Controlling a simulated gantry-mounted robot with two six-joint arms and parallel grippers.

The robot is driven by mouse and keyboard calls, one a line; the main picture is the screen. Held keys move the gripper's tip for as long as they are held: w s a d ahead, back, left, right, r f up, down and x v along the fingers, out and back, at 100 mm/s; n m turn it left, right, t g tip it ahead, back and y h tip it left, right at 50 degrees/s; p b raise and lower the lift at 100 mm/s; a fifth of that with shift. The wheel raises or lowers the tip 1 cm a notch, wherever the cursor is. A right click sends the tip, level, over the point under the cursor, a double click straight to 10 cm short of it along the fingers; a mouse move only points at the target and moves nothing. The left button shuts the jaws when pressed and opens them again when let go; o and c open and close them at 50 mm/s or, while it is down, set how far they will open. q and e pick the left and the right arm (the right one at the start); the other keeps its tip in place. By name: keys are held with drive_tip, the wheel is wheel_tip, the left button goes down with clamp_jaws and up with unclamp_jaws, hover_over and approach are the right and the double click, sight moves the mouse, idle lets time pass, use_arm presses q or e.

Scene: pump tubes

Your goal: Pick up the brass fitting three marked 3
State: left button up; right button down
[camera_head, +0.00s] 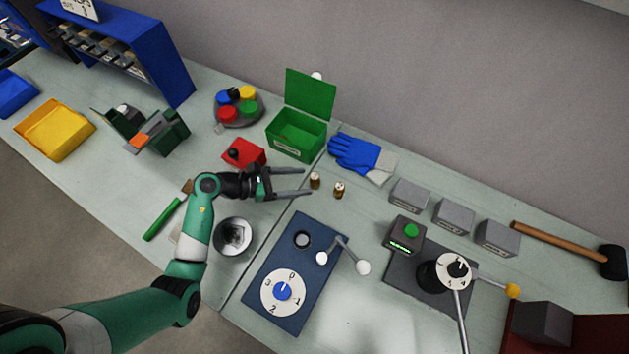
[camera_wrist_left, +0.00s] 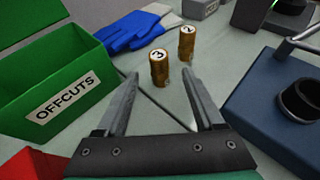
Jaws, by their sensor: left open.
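The brass fitting marked 3 (camera_wrist_left: 160,70) stands upright on the bench, just beyond my left fingertips and roughly between their lines. In the head view it is the nearer of two small brass fittings (camera_head: 315,180). My left gripper (camera_head: 305,182) is open and empty, low over the bench, pointing at the fittings. Its two fingers also show in the left wrist view (camera_wrist_left: 164,82). My right gripper is not in view.
A green open-lidded OFFCUTS box (camera_wrist_left: 60,98) stands left of the fingers. Blue gloves (camera_head: 355,154) lie behind the fittings. A blue dial plate (camera_head: 262,262) is at the front. Grey blocks (camera_head: 409,195) stand to the right. Bench around the fittings is clear.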

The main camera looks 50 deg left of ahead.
use_arm(q)
drive_tip(key=x, duration=0.2)
drive_tip(key=shift+w+d+f, duration=0.15)
drive_tip(key=shift+w, duration=0.2)
drive_tip(key=shift+c, duration=0.3)
clamp_jaws()
